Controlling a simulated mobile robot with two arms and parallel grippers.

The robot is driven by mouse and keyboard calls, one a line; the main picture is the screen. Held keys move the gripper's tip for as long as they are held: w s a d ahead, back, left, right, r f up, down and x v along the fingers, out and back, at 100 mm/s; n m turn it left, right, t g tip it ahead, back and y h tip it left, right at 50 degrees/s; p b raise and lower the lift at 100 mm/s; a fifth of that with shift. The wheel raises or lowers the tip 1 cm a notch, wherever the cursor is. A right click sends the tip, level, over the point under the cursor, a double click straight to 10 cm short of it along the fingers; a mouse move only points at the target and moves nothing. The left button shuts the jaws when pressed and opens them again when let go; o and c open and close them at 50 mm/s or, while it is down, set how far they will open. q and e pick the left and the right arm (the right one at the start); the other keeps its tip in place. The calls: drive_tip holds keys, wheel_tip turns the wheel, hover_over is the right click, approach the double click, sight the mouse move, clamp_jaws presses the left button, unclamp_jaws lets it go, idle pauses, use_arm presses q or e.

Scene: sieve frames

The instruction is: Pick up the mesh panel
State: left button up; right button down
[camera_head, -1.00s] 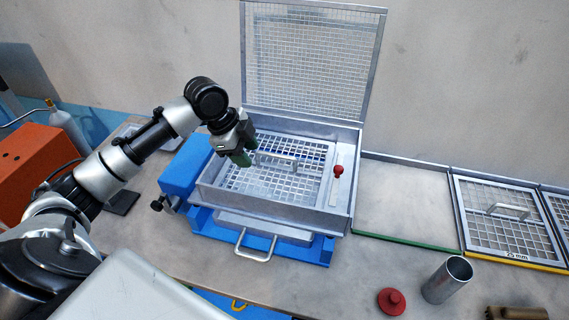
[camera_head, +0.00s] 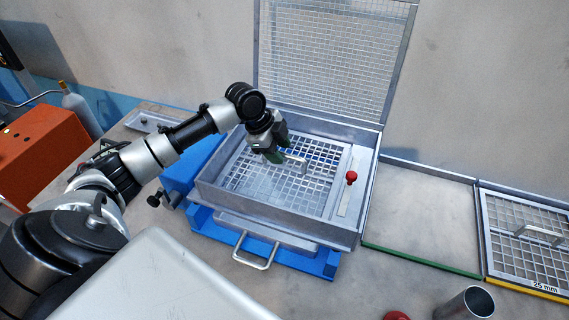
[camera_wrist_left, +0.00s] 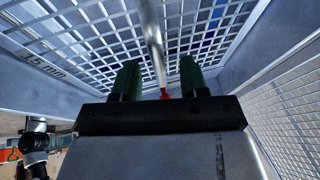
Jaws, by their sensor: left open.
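The mesh panel (camera_head: 262,181) is a silver grid lying inside the open metal sieve box (camera_head: 208,193), with a bar handle (camera_head: 294,162) standing up from it. My left gripper (camera_head: 278,157) is over the panel, at the left end of the handle. In the left wrist view the green fingers (camera_wrist_left: 158,78) are open, and the handle bar (camera_wrist_left: 151,40) runs between them in the picture. I cannot tell whether they touch it. The panel's grid (camera_wrist_left: 85,35) fills the upper part of that view. My right gripper is not in view.
The box's mesh lid (camera_head: 335,50) stands open at the back. A red knob (camera_head: 351,177) sits on the box's right side. Another panel marked 25 mm (camera_head: 520,250) lies at the right, beside an empty bay (camera_head: 420,215). A metal cup (camera_head: 468,303) stands in front.

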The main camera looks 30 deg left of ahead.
use_arm(q)
drive_tip(key=shift+x, duration=0.95)
drive_tip(key=shift+d+f, duration=0.2)
drive_tip(key=shift+f, duration=0.05)
drive_tip(key=shift+w, duration=0.1)
drive_tip(key=shift+c, duration=0.7)
clamp_jaws()
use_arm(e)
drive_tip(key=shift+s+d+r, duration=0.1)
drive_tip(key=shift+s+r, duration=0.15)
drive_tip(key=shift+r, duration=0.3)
